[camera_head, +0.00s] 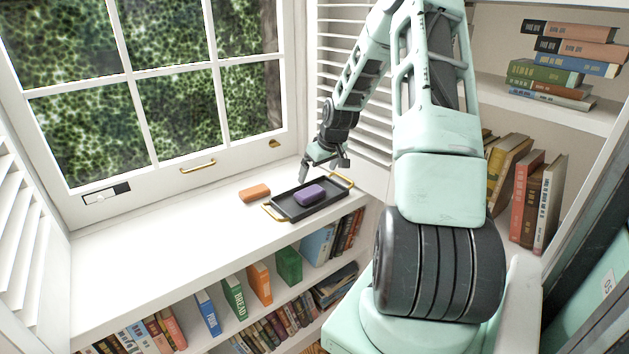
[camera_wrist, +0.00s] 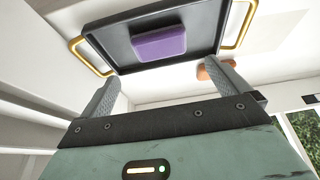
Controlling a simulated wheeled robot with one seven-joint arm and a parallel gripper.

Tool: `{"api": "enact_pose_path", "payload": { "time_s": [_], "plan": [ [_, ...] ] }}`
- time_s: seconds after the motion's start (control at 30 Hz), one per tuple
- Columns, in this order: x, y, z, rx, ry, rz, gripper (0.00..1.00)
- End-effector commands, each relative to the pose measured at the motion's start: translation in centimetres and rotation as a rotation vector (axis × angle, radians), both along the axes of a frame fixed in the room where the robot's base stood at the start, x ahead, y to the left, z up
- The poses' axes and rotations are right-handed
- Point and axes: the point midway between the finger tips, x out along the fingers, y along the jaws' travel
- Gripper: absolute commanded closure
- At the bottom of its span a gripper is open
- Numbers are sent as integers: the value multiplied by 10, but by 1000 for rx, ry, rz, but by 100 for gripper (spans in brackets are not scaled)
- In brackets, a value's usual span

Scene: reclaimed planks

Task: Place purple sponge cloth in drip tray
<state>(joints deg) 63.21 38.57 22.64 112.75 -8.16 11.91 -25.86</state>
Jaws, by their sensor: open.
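The purple sponge cloth (camera_head: 310,194) lies inside the black drip tray (camera_head: 287,212), which has gold handles at its two ends and stands on the white window ledge. In the wrist view the purple sponge cloth (camera_wrist: 158,44) rests on the floor of the drip tray (camera_wrist: 112,48), apart from the fingers. My gripper (camera_head: 325,172) is above the ledge at the tray's far side. Its two fingers (camera_wrist: 168,86) are spread with nothing between them.
An orange sponge (camera_head: 254,193) lies on the ledge left of the tray. The window stands behind the ledge, and louvred shutters (camera_head: 352,75) are close behind my arm. Shelves of books (camera_head: 262,283) are below. The ledge's left part (camera_head: 150,240) is clear.

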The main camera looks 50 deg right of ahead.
Motion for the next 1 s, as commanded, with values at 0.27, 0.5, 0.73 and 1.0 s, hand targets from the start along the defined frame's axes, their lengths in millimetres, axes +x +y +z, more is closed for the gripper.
{"api": "enact_pose_path", "payload": {
  "time_s": [0.27, 0.5, 0.73, 1.0],
  "plan": [
    [-9, 2, 23, 0, 0, 0, 0],
    [3, 28, 29, 6, 10, 41, 0],
    [35, 181, 58, 39, 80, 247, 0],
    [-9, 371, 90, 47, 192, 508, 0]
  ]
}}
